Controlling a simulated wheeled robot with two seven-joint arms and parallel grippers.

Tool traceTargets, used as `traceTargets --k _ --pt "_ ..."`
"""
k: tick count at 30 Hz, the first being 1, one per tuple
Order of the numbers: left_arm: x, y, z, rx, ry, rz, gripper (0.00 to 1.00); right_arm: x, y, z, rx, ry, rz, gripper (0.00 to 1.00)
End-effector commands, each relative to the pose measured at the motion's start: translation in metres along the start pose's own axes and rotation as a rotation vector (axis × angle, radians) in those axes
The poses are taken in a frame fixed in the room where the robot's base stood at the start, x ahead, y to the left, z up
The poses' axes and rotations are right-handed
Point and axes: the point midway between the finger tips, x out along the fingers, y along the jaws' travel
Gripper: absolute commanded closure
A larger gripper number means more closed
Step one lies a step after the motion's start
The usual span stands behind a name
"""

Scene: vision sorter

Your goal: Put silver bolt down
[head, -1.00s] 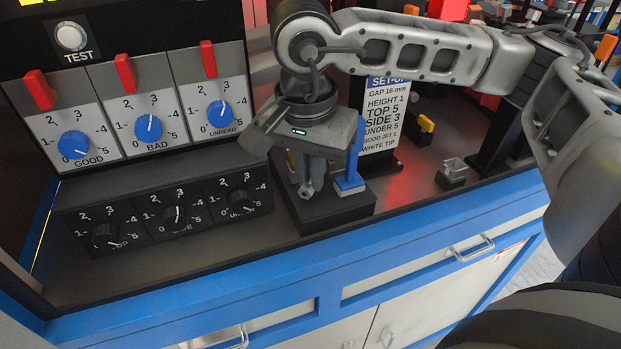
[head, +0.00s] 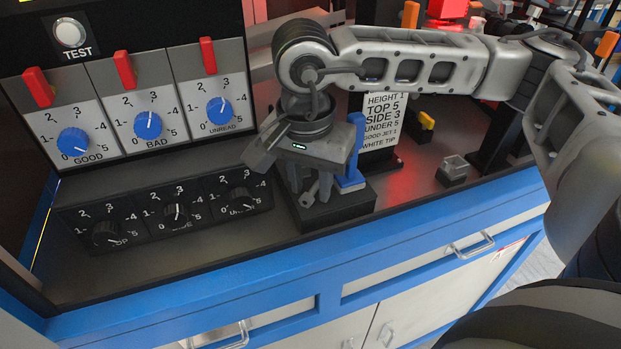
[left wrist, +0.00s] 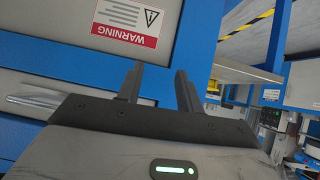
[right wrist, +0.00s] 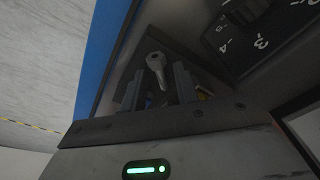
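Those fingers stand apart, with a gap to each side of the bolt's shank. In the head view the bolt (head: 309,194) is small and tilted, low under my right gripper (head: 306,183), at the black block (head: 340,209). Whether it rests fully on the block is unclear. My left gripper (left wrist: 158,85) is open and empty in the left wrist view, facing a blue and grey cabinet.
A blue upright part (head: 352,155) stands on the block close to the right gripper. A black panel of knobs (head: 165,215) is to the left, below the blue knobs (head: 148,125). A small clear box (head: 453,170) sits right. The blue bench edge (head: 260,260) runs in front.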

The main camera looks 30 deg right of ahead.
Motion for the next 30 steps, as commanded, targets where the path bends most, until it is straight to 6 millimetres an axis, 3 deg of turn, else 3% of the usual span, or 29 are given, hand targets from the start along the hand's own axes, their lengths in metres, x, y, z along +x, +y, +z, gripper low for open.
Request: traceTargets --k 5,18,23,30 --pt "0.000 0.000 0.004 0.000 -0.006 0.000 0.64 -0.021 -0.001 -0.001 0.001 0.002 -0.006 0.70" --pt "0.001 0.002 0.013 -0.005 -0.022 0.004 0.64 -0.109 -0.001 0.000 -0.001 0.002 -0.005 0.70" --pt "0.001 0.002 0.012 -0.005 -0.019 0.004 0.64 -0.121 -0.001 0.000 -0.001 0.001 -0.002 0.70" --pt "0.001 0.002 0.010 -0.004 -0.014 0.005 0.64 -0.123 0.000 0.000 -0.001 0.000 0.000 0.70"
